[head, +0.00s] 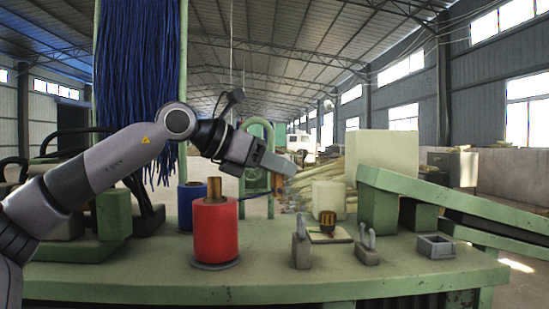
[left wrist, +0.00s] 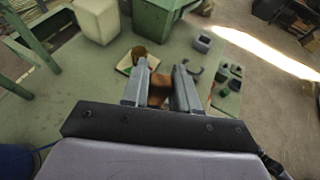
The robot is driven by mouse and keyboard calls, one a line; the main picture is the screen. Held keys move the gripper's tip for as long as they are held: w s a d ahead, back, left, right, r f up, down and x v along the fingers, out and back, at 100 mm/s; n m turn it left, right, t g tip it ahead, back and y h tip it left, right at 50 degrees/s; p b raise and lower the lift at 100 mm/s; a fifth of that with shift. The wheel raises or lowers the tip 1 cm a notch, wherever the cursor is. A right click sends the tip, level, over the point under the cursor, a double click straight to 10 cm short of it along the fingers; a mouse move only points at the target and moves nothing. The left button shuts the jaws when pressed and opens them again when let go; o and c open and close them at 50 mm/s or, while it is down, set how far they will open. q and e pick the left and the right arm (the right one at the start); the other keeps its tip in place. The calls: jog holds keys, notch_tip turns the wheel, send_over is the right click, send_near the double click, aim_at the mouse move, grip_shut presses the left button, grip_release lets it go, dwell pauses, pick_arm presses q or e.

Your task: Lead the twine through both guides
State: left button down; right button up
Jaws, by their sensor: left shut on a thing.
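My left gripper (head: 278,164) is in the air above the bench, right of the red spool (head: 216,232) and higher than it. In the left wrist view its fingers (left wrist: 161,88) are shut on a small brown piece (left wrist: 158,92). One grey upright guide (head: 301,247) stands on the bench, below and right of the gripper. A second grey guide (head: 367,247) with curved prongs stands further right; part of it seems to show beside the fingers in the left wrist view. My right gripper is in neither view.
A blue spool (head: 190,203) stands behind the red one. A brown ribbed part (head: 328,222) sits on a pale plate between the guides. A grey open box (head: 436,246) is at right. Blue bristles (head: 137,75) hang at back left. The front bench strip is clear.

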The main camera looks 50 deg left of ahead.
pick_arm(q)
jog(key=w+d, duration=0.2)
jog(key=d, duration=1)
dwell(0.5)
notch_tip(320, 180, down, 2)
jog(key=b, duration=0.3)
dwell(1.0)
jog(key=shift+w, duration=0.1)
jog(key=w+d+p, duration=0.1)
jog(key=w+d, duration=0.1)
jog(key=w, duration=0.4)
jog(key=w+d+p, duration=0.2)
jog(key=w+d, duration=0.1)
jog(key=w, duration=0.4)
jog(key=shift+d, duration=0.25)
